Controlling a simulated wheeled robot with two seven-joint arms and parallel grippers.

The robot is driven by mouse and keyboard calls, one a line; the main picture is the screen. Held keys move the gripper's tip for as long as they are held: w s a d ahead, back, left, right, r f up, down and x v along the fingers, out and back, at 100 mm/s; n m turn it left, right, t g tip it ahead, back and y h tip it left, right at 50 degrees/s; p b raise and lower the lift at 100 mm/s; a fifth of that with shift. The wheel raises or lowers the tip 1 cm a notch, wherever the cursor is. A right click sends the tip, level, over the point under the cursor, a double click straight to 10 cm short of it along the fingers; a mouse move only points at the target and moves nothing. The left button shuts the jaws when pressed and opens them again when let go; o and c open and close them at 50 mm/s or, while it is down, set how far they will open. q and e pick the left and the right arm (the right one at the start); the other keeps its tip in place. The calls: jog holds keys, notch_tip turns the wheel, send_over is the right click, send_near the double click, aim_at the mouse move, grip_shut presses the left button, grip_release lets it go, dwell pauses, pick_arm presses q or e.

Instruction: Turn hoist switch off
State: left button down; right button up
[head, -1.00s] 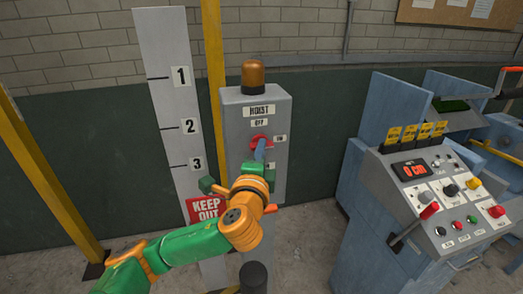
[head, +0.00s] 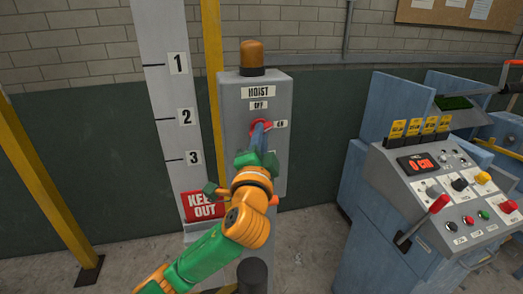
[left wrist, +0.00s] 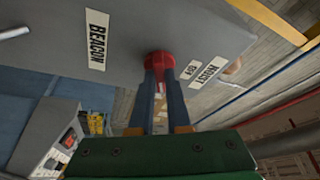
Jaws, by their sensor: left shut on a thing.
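The hoist switch is a red knob (head: 262,125) on the front of a grey box (head: 236,125) under an orange lamp. A HOIST label (head: 258,92) and an OFF label (head: 259,105) sit above it, and an ON label (head: 281,124) is to its right. My left gripper (head: 258,136) reaches up from below, its blue fingers shut on the knob. In the left wrist view the red knob (left wrist: 159,60) sits at the tips of the two fingers (left wrist: 160,85). The fingers hide much of the knob, so I cannot tell its exact setting. My right gripper is out of view.
A yellow post (head: 45,190) is farther left. A blue console (head: 372,200) with levers and buttons stands right. The wrist view shows a BEACON label (left wrist: 96,40).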

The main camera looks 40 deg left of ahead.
pick_arm(q)
jog(key=n+g+y+b, duration=0.1)
jog(key=n+y+b, duration=0.1)
jog(key=n+b, duration=0.3)
jog(key=n+g+y+b, duration=0.1)
jog(key=n+y+b, duration=0.2)
jog(key=n+b, duration=0.2)
jog(key=n+y+b, duration=0.2)
jog(key=n+b, duration=0.3)
jog(key=n, duration=0.2)
jog(key=shift+w+d+f+g, duration=0.25)
jog(key=shift+f+g, duration=0.1)
jog(key=shift+g, duration=0.05)
jog(key=shift+r+y, duration=0.15)
jog(key=shift+y, duration=0.25)
jog(key=c, duration=0.9)
grip_release()
